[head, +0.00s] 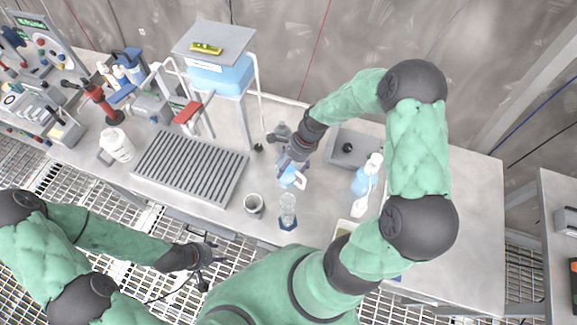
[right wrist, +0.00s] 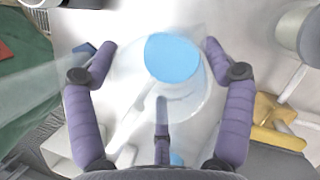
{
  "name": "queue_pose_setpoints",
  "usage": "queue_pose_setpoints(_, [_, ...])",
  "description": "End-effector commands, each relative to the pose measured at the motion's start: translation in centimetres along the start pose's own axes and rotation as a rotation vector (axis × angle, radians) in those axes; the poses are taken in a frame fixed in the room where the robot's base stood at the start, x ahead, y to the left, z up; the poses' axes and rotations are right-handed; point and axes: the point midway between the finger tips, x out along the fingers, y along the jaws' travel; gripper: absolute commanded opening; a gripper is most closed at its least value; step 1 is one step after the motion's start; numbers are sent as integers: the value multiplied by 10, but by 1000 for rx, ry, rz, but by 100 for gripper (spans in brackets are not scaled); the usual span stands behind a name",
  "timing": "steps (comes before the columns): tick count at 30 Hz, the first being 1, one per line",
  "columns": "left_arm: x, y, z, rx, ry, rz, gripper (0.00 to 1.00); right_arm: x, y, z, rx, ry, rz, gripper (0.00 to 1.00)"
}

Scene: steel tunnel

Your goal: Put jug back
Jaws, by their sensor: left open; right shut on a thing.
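A clear jug with blue liquid (head: 287,179) is in my right gripper (head: 293,160) over the middle of the bench. In the right wrist view the jug (right wrist: 172,62) is see-through with a blue disc of liquid inside, and the purple fingers of the right gripper (right wrist: 160,78) stand around it. The hand hides part of the jug in the head view, and I cannot tell whether its base touches the bench. My left gripper (head: 210,256) is open and empty, in front of the bench over the grating.
A grey ribbed tray (head: 190,162) lies left of the jug. A grey cup (head: 254,205) and a clear cylinder with a blue base (head: 288,212) stand in front. A sink (head: 350,148) and a blue-and-white bottle (head: 366,178) are right. A white jug (head: 117,144) stands far left.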

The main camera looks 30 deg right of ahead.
Motion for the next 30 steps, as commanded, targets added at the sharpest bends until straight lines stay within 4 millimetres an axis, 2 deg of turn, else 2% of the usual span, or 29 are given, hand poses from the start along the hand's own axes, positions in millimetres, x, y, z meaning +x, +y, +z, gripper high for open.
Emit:
queue_pose_setpoints(10, [1, 0, 0, 0, 0, 0, 48, 3, -1, -1, 0, 0, -2, 37])
queue_pose_setpoints(11, [1, 0, 0, 0, 0, 0, 48, 3, 0, -2, 0, 0, -1, 84])
queue_pose_setpoints(12, [1, 0, 0, 0, 0, 0, 48, 3, -1, -1, 0, 0, -1, 95])
queue_pose_setpoints(13, [1, 0, 0, 0, 0, 0, 48, 3, -1, -1, 0, 0, -1, 100])
queue_pose_setpoints(25, [0, 0, 0, 0, 0, 0, 48, 1, -1, -1, 0, 1, -2, 100])
queue_pose_setpoints(30, [-4, 1, 0, 0, 0, 0, 48, -16, -2, 0, 0, 2, -5, 100])
